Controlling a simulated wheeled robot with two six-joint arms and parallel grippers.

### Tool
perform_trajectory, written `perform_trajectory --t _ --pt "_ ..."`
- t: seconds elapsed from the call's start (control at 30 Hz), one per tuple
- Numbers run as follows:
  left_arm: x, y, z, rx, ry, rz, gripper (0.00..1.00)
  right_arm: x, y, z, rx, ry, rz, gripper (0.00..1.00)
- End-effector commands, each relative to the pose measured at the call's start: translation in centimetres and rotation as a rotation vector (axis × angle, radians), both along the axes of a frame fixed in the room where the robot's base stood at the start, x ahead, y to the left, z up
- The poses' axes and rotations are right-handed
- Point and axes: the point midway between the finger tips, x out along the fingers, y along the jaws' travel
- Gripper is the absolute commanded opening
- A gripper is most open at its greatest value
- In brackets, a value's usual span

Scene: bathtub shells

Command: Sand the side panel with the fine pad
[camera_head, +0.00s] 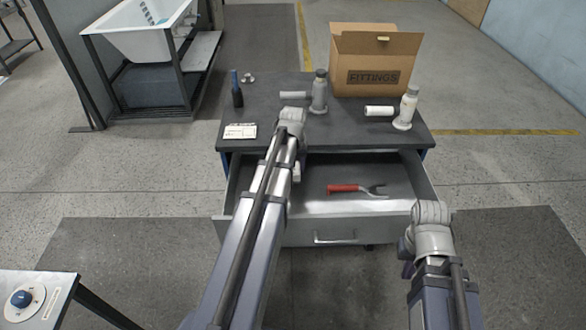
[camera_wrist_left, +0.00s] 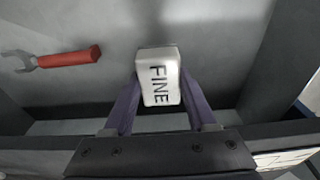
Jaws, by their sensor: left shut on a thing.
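The fine pad (camera_wrist_left: 160,78), a white block lettered FINE, is between the purple fingers of my left gripper (camera_wrist_left: 160,98) in the left wrist view. The gripper is shut on it, over the open drawer (camera_head: 330,205). In the head view only a small pale bit of the pad (camera_head: 297,171) shows beside my left arm, which hides most of that gripper. My right gripper (camera_head: 406,250) is low at the right, in front of the drawer; its fingers are not clear. A white bathtub shell (camera_head: 140,42) stands on a dark frame at the back left; no separate side panel can be made out.
A red-handled wrench (camera_head: 357,189) lies in the drawer. The bench top (camera_head: 270,95) carries a FITTINGS box (camera_head: 375,62), a dark bottle (camera_head: 237,90), two pale bottles (camera_head: 319,92) (camera_head: 406,108), white rolls and a card (camera_head: 240,131). A blue-knobbed panel (camera_head: 25,299) is at bottom left.

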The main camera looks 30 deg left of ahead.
Motion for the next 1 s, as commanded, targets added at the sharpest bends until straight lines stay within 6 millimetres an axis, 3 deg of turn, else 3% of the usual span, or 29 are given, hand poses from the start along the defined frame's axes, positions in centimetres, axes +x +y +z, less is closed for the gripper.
perform_trajectory --t 0.27,0.73,1.0 --pt "0.0 0.0 0.0 0.0 0.0 0.0 0.12 0.0 0.0 0.0 0.0 0.0 0.0 0.0" --pt "0.0 0.0 0.5 0.0 0.0 0.0 0.12 0.0 0.0 0.5 0.0 0.0 0.0 0.0" --pt "0.0 0.0 3.5 0.0 0.0 0.0 0.12 0.0 0.0 3.5 0.0 0.0 -0.001 0.0"
